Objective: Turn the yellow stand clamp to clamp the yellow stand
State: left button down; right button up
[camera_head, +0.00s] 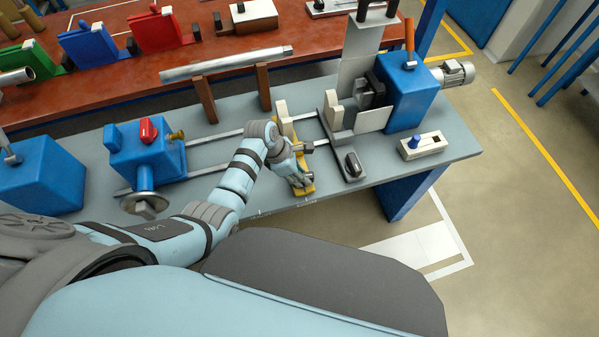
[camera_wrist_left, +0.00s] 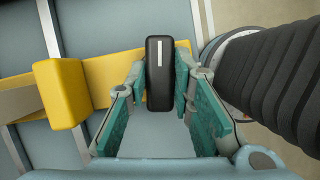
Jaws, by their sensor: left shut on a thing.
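The yellow stand (camera_head: 303,191) sits on the grey bench rails in the head view, mostly covered by my left gripper (camera_head: 303,168). In the left wrist view the yellow stand (camera_wrist_left: 98,78) shows as a flat yellow base with a raised yellow block at left. The yellow stand clamp (camera_wrist_left: 160,95) is a black upright-looking lever with a white line, on the yellow base. The teal fingers of my left gripper (camera_wrist_left: 161,75) stand on both sides of the lever and are shut on it. My right gripper is out of view.
A grey stand (camera_head: 333,118) with a similar black clamp (camera_head: 353,164) is just to the right. A blue motor unit (camera_head: 408,90) and a white switch box (camera_head: 423,145) stand farther right. A blue tailstock (camera_head: 147,150) is at left; a steel bar (camera_head: 227,63) lies on brown supports behind.

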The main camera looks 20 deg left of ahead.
pick_arm(q)
jog(key=m+g, duration=0.1)
jog(key=m, duration=0.1)
jog(key=shift+w+m, duration=0.15)
jog(key=shift+m, duration=0.15)
jog(key=m+g, duration=0.1)
jog(key=m, duration=0.1)
jog(key=shift+w+f+m+b, duration=0.1)
jog(key=shift+m+b, duration=0.2)
jog(key=shift+m, duration=0.1)
jog(key=m+g+b, duration=0.1)
jog(key=m+b, duration=0.1)
jog(key=m, duration=0.1)
jog(key=shift+m+g+y+b, duration=0.3)
jog(key=shift+m+g+b, duration=0.4)
jog(key=shift+m+b, duration=0.7)
jog(key=shift+m, duration=0.4)
jog(key=c, duration=1.4)
grip_release()
